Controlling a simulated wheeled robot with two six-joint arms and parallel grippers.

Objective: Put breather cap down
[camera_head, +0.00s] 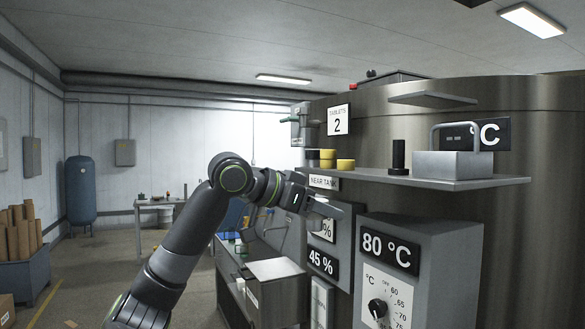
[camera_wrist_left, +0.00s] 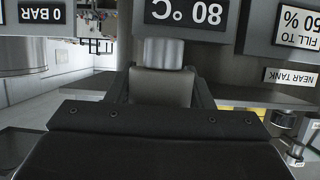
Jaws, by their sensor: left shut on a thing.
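My left gripper (camera_head: 328,208) is in front of the tank, below the shelf, its fingers pointing right. In the left wrist view its fingers (camera_wrist_left: 163,80) are shut on a light grey metal cylinder, which I take to be the breather cap (camera_wrist_left: 163,52). The cap is held up in the air, and its lower part is hidden between the fingers. In the head view the cap is hardly distinguishable at the gripper. My right gripper is not in view.
A control box (camera_head: 440,240) reading 80 °C stands below.

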